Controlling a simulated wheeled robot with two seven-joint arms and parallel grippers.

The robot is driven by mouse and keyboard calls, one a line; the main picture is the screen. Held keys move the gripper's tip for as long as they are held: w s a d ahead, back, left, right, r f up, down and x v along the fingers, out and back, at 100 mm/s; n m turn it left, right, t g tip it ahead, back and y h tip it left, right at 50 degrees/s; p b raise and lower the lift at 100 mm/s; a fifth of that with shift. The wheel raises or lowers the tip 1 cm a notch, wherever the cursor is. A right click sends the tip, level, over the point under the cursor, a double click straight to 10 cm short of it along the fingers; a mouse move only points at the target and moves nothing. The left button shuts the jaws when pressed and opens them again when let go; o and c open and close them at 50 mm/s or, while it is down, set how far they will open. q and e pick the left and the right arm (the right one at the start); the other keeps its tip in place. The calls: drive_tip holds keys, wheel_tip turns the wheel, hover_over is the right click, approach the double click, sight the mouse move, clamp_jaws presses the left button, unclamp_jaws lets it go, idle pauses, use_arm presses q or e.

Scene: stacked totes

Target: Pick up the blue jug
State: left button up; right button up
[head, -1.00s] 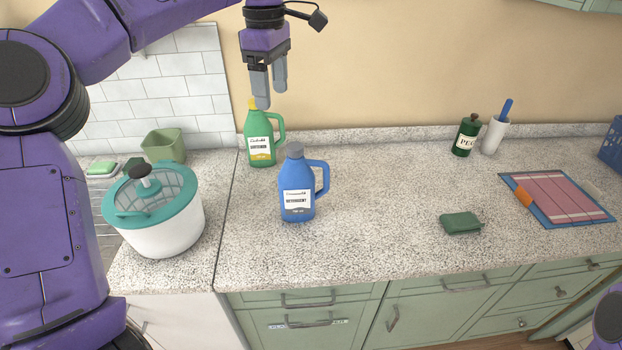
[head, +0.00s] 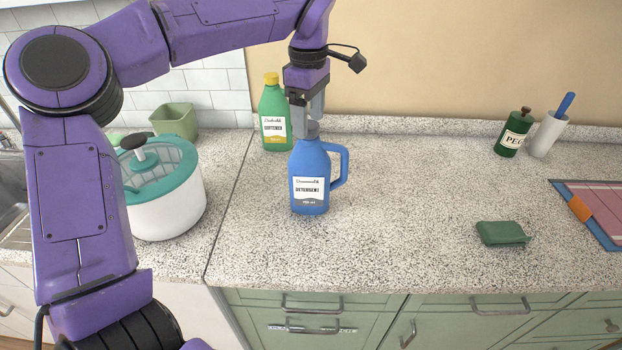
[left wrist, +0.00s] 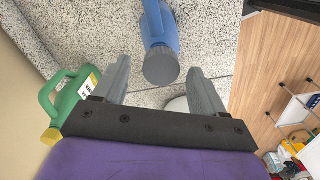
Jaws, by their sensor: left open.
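The blue jug (head: 310,172) stands upright on the speckled counter, its handle to the right and a white detergent label facing me. In the left wrist view its grey cap (left wrist: 160,65) lies just beyond the fingers, between their lines. My left gripper (head: 309,125) is open, pointing down at the top of the jug. In the left wrist view its two fingers (left wrist: 160,90) are apart with nothing between them. In the head view the fingers partly cover the cap, so I cannot tell whether they touch it. My right gripper is not in view.
A green bottle (head: 272,112) with a yellow cap stands close behind the jug on the left. A white pot with a teal lid (head: 168,205) is at left. A green cloth (head: 502,233) lies at right.

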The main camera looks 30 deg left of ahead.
use_arm(q)
wheel_tip(320, 180, down, 2)
drive_tip(key=shift+s+f, duration=0.1)
drive_tip(key=shift+s, duration=0.05)
drive_tip(key=shift+f, duration=0.15)
clamp_jaws()
drive_tip(key=shift+r, duration=0.2)
